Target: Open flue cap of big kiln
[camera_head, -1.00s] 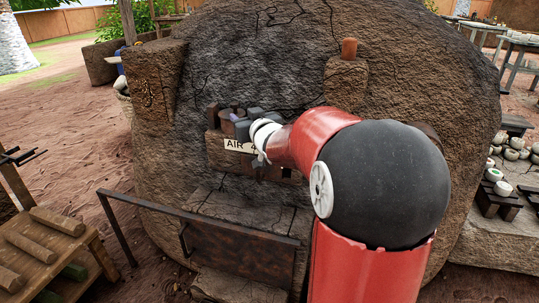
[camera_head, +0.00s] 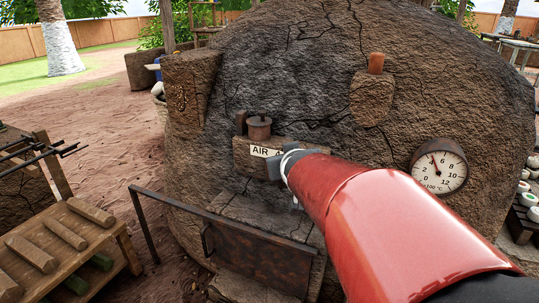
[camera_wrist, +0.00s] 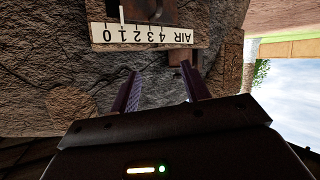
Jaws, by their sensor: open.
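My gripper (camera_wrist: 160,86) is open and empty in the wrist view, where the kiln face appears upside down. A brown block-like part (camera_wrist: 183,74) shows beside the right finger; I cannot tell which part it is. In the head view my gripper is mostly hidden by my arm, right of and below the cylinder, in front of the AIR scale's right end.
The AIR scale (camera_wrist: 145,33) has a white pointer near 1. A dial gauge (camera_head: 438,165) is on the kiln's right. An orange plug (camera_head: 376,63) stands on a protruding block. A rusty firebox door (camera_head: 255,260) with a long bar is below. A log rack (camera_head: 70,240) stands at left.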

